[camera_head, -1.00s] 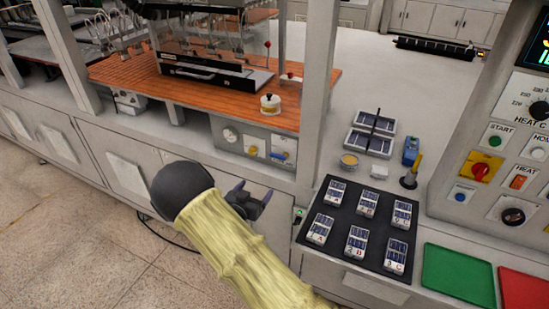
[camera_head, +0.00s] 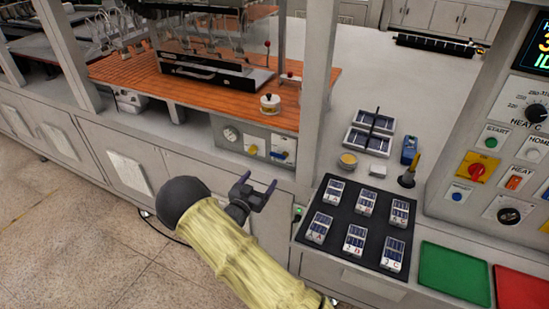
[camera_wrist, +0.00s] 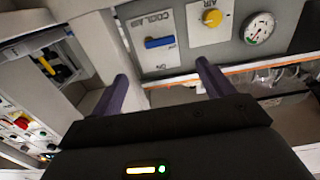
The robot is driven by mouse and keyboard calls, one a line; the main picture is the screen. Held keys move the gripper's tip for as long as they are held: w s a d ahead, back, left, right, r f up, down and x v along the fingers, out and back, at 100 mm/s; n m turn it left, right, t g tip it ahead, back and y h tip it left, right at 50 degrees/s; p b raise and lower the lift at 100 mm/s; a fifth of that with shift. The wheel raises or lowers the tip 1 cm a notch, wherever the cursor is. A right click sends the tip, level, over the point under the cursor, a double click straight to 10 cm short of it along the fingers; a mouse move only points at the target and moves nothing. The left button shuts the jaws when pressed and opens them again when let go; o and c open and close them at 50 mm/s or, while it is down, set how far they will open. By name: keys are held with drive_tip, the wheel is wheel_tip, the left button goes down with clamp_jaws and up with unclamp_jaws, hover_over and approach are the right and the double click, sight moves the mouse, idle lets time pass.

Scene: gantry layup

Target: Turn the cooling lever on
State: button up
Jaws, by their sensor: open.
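The cooling lever (camera_head: 281,154) is a blue handle on a pale plate at the right end of the grey control panel (camera_head: 260,137) under the orange worktop. In the wrist view, the blue lever (camera_wrist: 158,42) lies nearly level across its plate, beside partly legible lettering. My gripper (camera_head: 259,183) is below and slightly left of the lever in the head view. Its fingers are spread and nothing is between them. In the wrist view, my gripper (camera_wrist: 162,72) has its two purple fingers on either side of the lever's plate; the lever appears beyond the tips, apart from them.
A yellow knob (camera_wrist: 211,17) and a round gauge (camera_wrist: 258,28) share the panel beside the lever. A white frame post (camera_head: 317,90) stands to its right. A black tray of several cell packs (camera_head: 335,249) lies on the right bench.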

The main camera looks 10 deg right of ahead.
sight(277, 156)
drive_tip(key=p+x, duration=0.3)
drive_tip(key=x, duration=0.9)
drive_tip(key=shift+w+d, duration=0.1)
drive_tip(key=shift+w, duration=0.05)
drive_tip(key=shift+c, duration=0.2)
drive_tip(key=c, duration=1)
